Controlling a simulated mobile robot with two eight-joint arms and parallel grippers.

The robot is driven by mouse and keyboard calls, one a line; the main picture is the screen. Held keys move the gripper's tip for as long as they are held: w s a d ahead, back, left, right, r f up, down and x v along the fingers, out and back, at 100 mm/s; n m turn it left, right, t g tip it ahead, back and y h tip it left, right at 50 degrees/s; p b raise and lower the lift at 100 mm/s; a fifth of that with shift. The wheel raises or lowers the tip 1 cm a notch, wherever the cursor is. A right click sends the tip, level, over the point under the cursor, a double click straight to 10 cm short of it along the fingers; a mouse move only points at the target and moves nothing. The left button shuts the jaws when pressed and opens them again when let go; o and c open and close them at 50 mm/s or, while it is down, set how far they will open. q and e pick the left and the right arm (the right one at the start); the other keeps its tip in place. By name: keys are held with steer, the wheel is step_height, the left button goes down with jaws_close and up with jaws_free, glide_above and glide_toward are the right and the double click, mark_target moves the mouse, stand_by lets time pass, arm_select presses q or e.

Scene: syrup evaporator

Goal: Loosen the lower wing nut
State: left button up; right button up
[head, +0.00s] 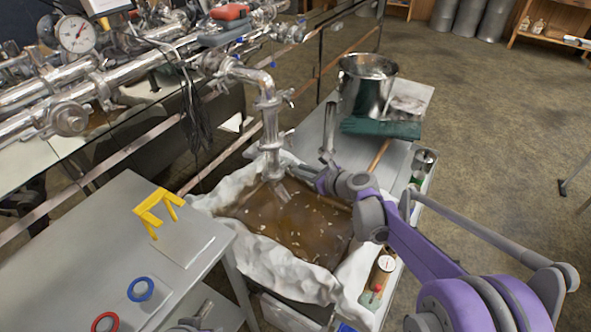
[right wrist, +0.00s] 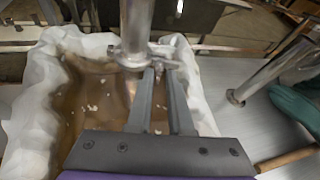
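A steel pipe (head: 270,115) hangs down over a cloth-lined tub, with clamps along it. The lower clamp (head: 271,143) sits near its bottom end; it also shows in the right wrist view (right wrist: 130,54). Its wing nut (right wrist: 168,63) sticks out to the right of the pipe. My right gripper (head: 308,174) reaches in from the right, low beside the pipe. In the right wrist view its two fingers (right wrist: 158,70) are a small gap apart, with tips at the wing nut. Whether they press on it is unclear. A grey part at the bottom edge may be my left gripper (head: 195,322).
The cloth-lined tub (head: 205,203) holds brown liquid below the pipe.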

mark_target(290, 169)
steer(key=x, duration=0.3)
steer(key=shift+w+a, duration=0.1)
jaws_close()
